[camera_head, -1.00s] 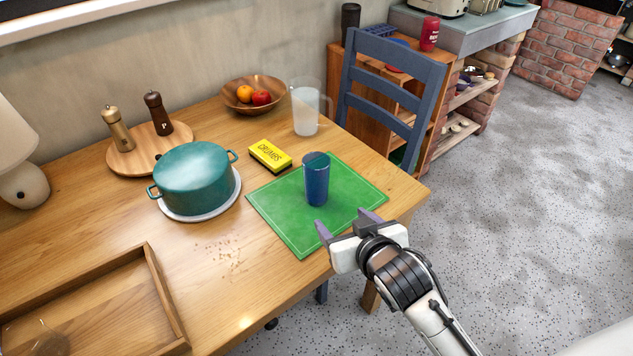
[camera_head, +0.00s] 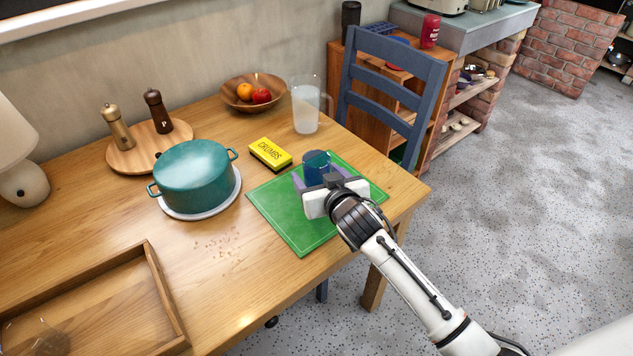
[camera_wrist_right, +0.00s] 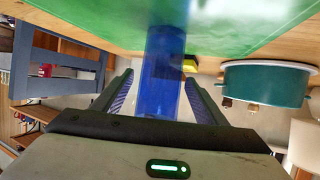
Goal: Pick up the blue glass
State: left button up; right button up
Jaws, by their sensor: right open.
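The blue glass (camera_head: 316,164) stands upright on the green mat (camera_head: 288,226) on the wooden table. My right gripper (camera_head: 326,180) is at the glass, coming from the front right, and hides the glass's lower part in the head view. In the right wrist view, the blue glass (camera_wrist_right: 163,80) stands between the two open fingers of the right gripper (camera_wrist_right: 160,98), with a gap visible on each side. My left gripper is not in view.
A yellow box (camera_head: 270,154) lies behind the mat, and a teal pot (camera_head: 193,176) stands left. A clear jug (camera_head: 305,108) and a fruit bowl (camera_head: 253,94) are at the back. A blue chair (camera_head: 391,85) stands beyond the table. A wooden tray (camera_head: 95,300) is front left.

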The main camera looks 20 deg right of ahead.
jog(key=shift+w+f, duration=0.1)
jog(key=shift+w, duration=0.15)
jog(key=c, duration=1.2)
jog(key=shift+c, duration=0.4)
